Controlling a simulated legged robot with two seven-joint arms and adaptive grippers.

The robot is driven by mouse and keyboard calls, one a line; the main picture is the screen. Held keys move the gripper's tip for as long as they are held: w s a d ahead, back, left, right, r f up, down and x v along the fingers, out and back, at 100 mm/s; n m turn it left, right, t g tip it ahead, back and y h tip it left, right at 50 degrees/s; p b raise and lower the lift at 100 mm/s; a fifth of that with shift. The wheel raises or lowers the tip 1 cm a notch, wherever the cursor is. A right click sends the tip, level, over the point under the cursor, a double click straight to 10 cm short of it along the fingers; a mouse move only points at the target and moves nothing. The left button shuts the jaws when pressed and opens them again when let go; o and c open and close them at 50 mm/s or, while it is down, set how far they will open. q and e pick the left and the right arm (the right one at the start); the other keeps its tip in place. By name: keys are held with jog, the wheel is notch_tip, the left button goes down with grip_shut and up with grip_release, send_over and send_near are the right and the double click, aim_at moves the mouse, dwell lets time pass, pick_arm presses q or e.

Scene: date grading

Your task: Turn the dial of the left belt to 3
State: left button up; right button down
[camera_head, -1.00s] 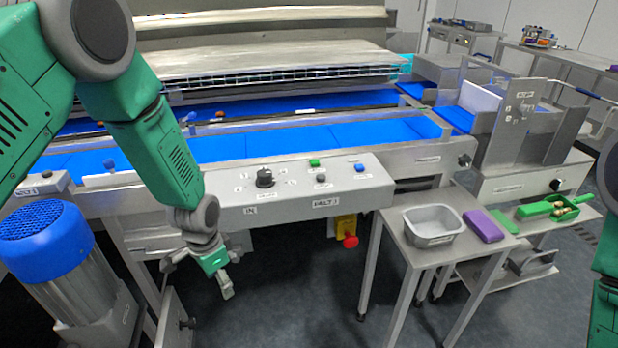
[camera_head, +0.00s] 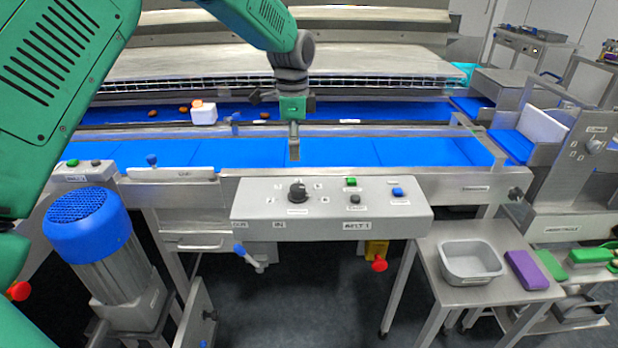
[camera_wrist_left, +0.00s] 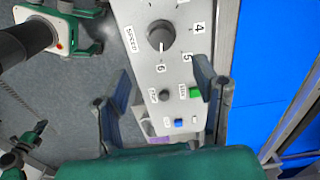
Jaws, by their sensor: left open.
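The black round dial (camera_head: 297,190) sits on the sloped grey control panel (camera_head: 250,212) labelled BELT 1, in front of the blue belt (camera_head: 245,152). In the left wrist view the dial (camera_wrist_left: 159,36) has printed numbers beside it, with 4, 5 and 6 readable. A pale mark on the knob seems to face the 6. My left gripper (camera_head: 294,150) points down above and behind the dial in the head view. In the left wrist view its two fingers (camera_wrist_left: 161,72) are spread apart and empty, with the dial beyond their tips.
The panel also carries a green button (camera_head: 351,182), a dark button (camera_head: 355,199) and a blue button (camera_head: 397,192). A red knob (camera_head: 379,264) hangs below it. A blue-capped motor (camera_head: 88,225) stands at left. A side table holds a grey tub (camera_head: 470,262).

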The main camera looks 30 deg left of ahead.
pick_arm(q)
send_over(299, 186)
jog(key=f, duration=0.4)
jog(key=shift+s+d+f, duration=0.1)
jog(key=shift+s+f, duration=0.15)
jog(key=shift+s, duration=0.05)
jog(key=f, duration=0.7)
jog(key=shift+w+a+f+p, duration=0.2)
jog(key=shift+a+f+p, duration=0.05)
jog(key=shift+a+p, duration=0.1)
jog(key=shift+a+f, duration=0.1)
jog(key=shift+f, duration=0.3)
jog(key=shift+d, duration=0.2)
jog(key=shift+d, duration=0.1)
jog(key=c, duration=1.1)
